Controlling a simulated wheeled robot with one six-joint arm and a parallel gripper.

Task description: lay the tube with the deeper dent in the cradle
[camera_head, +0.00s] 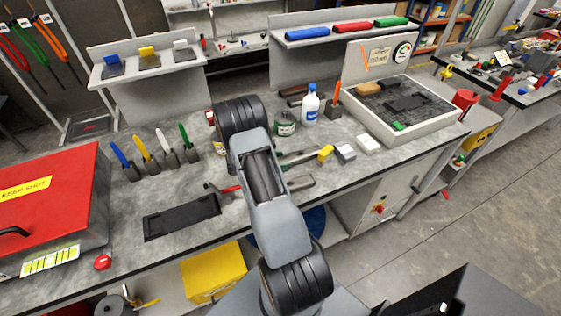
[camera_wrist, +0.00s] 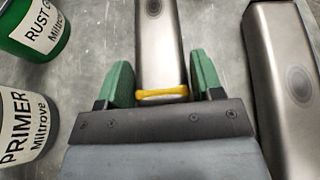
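In the wrist view my gripper (camera_wrist: 162,78) has its green fingers apart, one on each side of a grey metal tube (camera_wrist: 158,50). I cannot tell whether the fingers touch it. A small round dent shows on this tube near the top edge of the picture. A yellow band crosses between the fingers. A second grey tube (camera_wrist: 290,60) lies to the right, apart from the gripper, with a larger oval dent. I cannot tell which dent is deeper. I cannot surely make out the cradle; a dark rectangular tray (camera_head: 182,217) lies on the bench.
A white bottle (camera_head: 310,104), a large grey-rimmed tray (camera_head: 430,124) and a red box (camera_head: 45,205) stand on the bench. Several upright coloured tools stand at the left.

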